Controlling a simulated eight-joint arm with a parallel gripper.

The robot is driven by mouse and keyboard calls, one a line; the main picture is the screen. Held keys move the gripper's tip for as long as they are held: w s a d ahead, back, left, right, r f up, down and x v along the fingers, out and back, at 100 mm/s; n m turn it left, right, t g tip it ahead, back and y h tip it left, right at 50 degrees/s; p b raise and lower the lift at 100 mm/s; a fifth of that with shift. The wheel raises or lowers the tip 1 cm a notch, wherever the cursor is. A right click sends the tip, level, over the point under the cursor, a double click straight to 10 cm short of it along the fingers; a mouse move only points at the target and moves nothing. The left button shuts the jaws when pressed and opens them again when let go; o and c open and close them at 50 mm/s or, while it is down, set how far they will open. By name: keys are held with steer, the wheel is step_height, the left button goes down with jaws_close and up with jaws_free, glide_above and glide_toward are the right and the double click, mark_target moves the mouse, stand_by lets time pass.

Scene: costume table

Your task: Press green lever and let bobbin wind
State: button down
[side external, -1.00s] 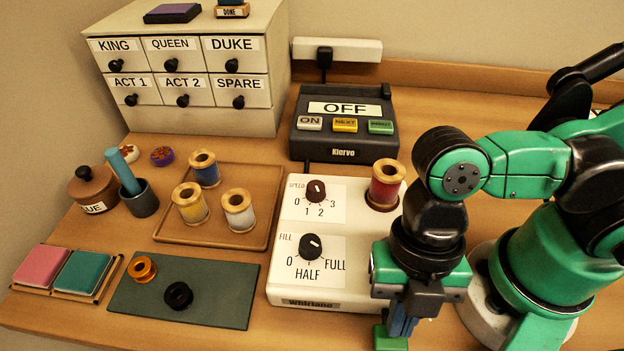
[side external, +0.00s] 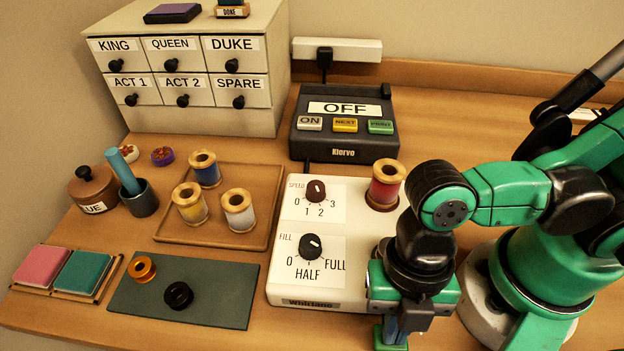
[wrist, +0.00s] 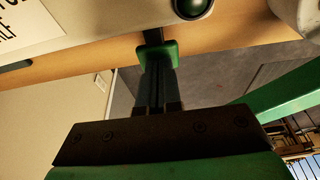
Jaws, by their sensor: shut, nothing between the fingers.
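The green lever (side external: 390,338) shows at the winder's front right, partly behind my gripper (side external: 393,330). In the wrist view the lever's green pad (wrist: 156,52) lies at the tips of my shut, empty fingers; I cannot tell whether they touch it. A dark green rounded part (wrist: 192,6) shows at the top edge there. My arm hides the winder's right side, and I see no bobbin turning.
An orange bobbin (side external: 142,268) and a black bobbin (side external: 178,294) lie on the dark mat (side external: 225,285). A wooden tray (side external: 262,215) holds three spools. A box (side external: 345,145) reading OFF stands behind the winder. Drawers (side external: 190,70) stand at back left.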

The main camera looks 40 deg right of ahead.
steer(key=shift+s+a+f+t, duration=0.1)
steer(key=shift+s+f+t, duration=0.05)
steer(key=shift+t, duration=0.15)
steer(key=shift+s+a+f+h, duration=0.2)
steer(key=shift+a+f+h, duration=0.1)
steer(key=shift+f, duration=0.35)
steer(key=shift+r, duration=0.2)
steer(key=shift+d+r, duration=0.1)
steer(key=shift+r, duration=0.55)
steer(key=shift+r, duration=0.8)
step_height(320, 180, up, 12)
steer(key=w+d, duration=0.2)
